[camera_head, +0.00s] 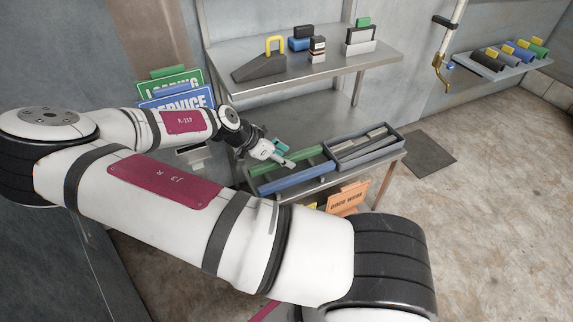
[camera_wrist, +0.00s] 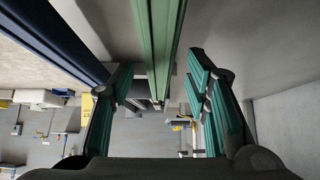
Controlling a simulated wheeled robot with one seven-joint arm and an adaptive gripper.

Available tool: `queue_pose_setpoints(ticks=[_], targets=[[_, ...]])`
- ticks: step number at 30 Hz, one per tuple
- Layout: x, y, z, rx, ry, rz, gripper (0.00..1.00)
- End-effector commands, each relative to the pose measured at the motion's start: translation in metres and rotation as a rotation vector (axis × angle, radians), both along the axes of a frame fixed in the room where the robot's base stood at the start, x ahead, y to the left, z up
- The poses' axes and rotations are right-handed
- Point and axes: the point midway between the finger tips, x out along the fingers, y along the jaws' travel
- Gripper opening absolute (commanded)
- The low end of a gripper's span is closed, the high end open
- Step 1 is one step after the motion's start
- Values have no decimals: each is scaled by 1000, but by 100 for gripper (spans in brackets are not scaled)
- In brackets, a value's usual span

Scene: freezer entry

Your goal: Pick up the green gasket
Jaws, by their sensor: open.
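In the wrist view the green gasket (camera_wrist: 158,38) runs from the top edge down the middle, between my fingers. My gripper (camera_head: 283,155) is open, above or beside the strip's middle; the head view does not show the exact gap. In the wrist view my gripper (camera_wrist: 158,80) has its two teal-padded fingers spread on either side of the strip, with no contact visible. Part of the gasket is hidden behind the gripper in the head view.
A blue strip (camera_head: 300,180) lies parallel to the green one, nearer the front; it also shows in the wrist view (camera_wrist: 58,42). Grey bars (camera_head: 362,145) lie in the tray's right compartment. An upper shelf (camera_head: 345,68) overhangs behind. An orange sign (camera_head: 347,198) stands below the front edge.

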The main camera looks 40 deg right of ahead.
Motion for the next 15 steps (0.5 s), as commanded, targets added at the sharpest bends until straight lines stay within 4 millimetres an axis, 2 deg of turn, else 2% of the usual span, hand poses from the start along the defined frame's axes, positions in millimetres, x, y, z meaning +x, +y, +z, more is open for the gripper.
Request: queue_pose_setpoints(ticks=[2,8,14,15], targets=[[-1,-3,-5,0,-1,-1,43],[-1,-4,-4,1,-1,1,43],[-1,-4,-4,1,-1,1,0],[-1,-4,-4,1,-1,1,0]])
